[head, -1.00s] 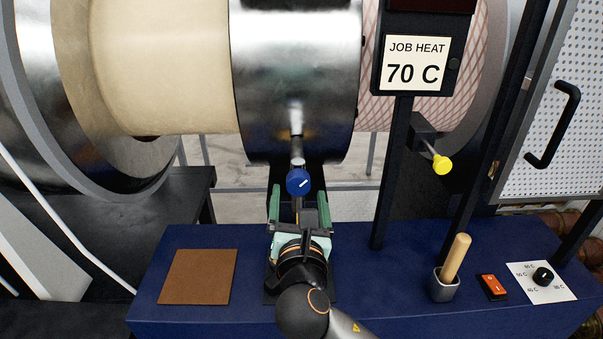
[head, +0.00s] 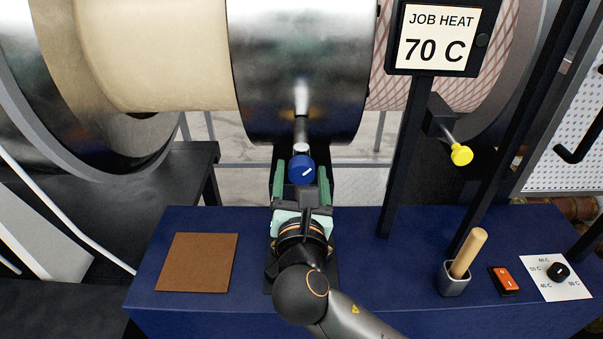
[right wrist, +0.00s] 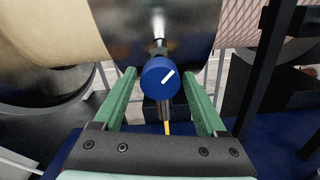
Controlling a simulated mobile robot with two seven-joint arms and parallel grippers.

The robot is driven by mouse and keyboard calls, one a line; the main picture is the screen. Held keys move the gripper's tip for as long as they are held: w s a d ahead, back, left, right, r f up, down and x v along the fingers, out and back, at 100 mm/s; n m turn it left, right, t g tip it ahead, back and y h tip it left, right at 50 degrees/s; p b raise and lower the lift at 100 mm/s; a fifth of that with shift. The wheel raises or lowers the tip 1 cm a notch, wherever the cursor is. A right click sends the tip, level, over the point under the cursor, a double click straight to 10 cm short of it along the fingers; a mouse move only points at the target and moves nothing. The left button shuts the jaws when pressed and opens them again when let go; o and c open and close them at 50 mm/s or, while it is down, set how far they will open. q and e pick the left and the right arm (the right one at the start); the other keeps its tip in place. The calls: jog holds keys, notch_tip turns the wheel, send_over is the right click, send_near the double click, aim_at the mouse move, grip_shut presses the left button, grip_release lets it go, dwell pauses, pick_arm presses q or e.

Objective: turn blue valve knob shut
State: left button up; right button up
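The blue valve knob (head: 301,169) is round with a white mark slanting up to the right. It sits on a valve below the shiny metal drum (head: 300,70). My right gripper (head: 302,172) is at the knob with its green fingers open. In the right wrist view the knob (right wrist: 160,77) shows between the fingers of the gripper (right wrist: 160,88), with gaps on both sides. Whether the fingertips reach as deep as the knob is hard to tell. My left gripper is not in view.
A yellow knob (head: 461,155) sticks out at the right near a black post (head: 408,160). On the blue bench (head: 350,280) are a brown pad (head: 197,262), a wooden-handled tool (head: 468,252) in a cup, a red switch (head: 506,281) and a dial (head: 559,272).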

jog(key=c, duration=1.1)
jog(key=shift+n, duration=0.4)
jog(key=n, duration=0.3)
jog(key=shift+n, duration=0.3)
jog(key=n, duration=0.4)
jog(key=shift+r+n, duration=0.1)
jog(key=shift+n, duration=0.2)
jog(key=n, duration=0.5)
jog(key=shift+r, duration=0.1)
jog(key=shift+n, duration=1.9)
